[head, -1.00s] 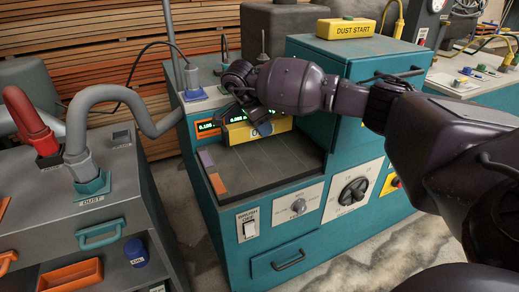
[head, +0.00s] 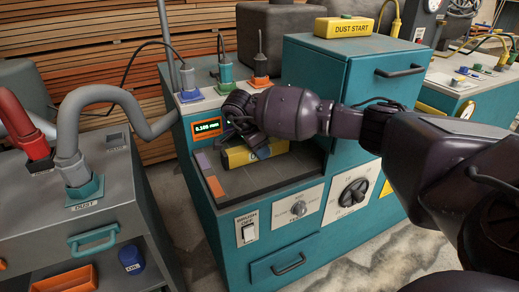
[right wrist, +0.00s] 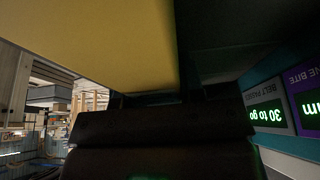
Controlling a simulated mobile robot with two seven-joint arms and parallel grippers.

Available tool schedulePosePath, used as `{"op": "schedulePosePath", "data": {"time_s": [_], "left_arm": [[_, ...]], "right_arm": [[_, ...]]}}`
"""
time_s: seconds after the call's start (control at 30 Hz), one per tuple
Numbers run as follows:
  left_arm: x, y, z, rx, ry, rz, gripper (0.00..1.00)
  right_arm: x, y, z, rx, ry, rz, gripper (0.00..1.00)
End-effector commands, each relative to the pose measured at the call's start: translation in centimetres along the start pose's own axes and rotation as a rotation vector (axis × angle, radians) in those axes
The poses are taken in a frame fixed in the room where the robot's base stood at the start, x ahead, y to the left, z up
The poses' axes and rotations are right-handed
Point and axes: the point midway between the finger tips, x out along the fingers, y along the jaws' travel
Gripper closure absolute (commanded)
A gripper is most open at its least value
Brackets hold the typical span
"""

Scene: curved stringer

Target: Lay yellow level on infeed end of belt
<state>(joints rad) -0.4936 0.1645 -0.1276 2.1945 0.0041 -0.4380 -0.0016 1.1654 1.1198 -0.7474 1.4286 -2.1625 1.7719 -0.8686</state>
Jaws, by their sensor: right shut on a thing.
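The yellow level (head: 238,158) is a yellow bar with a blue-grey patch near its right part. It is low over the left back of the dark belt (head: 265,178) in the teal machine's recess; I cannot tell whether it touches. My right gripper (head: 248,138) is shut on it from above, and the dark hand hides part of its top. In the right wrist view, the level's yellow face (right wrist: 110,40) fills the upper left. My left gripper is not in view.
The recess has a green readout (head: 207,127) at its back and purple and orange pads along its left edge. A tall teal cabinet (head: 340,90) stands close on the right. A grey bench with a dust hose (head: 75,150) is at left.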

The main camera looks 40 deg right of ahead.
Motion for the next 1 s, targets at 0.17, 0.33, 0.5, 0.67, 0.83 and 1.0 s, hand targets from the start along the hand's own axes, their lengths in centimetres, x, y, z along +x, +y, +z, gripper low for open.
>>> {"op": "schedulePosePath", "data": {"time_s": [0.17,0.33,0.5,0.67,0.83,1.0], "left_arm": [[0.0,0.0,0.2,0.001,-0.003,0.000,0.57],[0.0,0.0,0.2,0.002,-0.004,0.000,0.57],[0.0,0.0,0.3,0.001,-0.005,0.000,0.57],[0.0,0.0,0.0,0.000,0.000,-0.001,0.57],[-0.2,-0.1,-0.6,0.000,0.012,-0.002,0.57],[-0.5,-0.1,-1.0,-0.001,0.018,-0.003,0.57]], "right_arm": [[0.2,0.0,0.1,0.000,0.000,0.000,0.55],[0.2,0.0,0.1,0.000,0.000,0.000,0.39],[0.2,0.0,0.1,0.000,0.000,0.000,0.39],[-0.6,0.0,-0.1,0.000,-0.001,-0.002,0.39],[-3.4,-0.1,-0.2,0.001,-0.002,-0.008,0.39],[-6.8,-0.1,-0.2,0.002,-0.002,-0.008,0.39]]}}
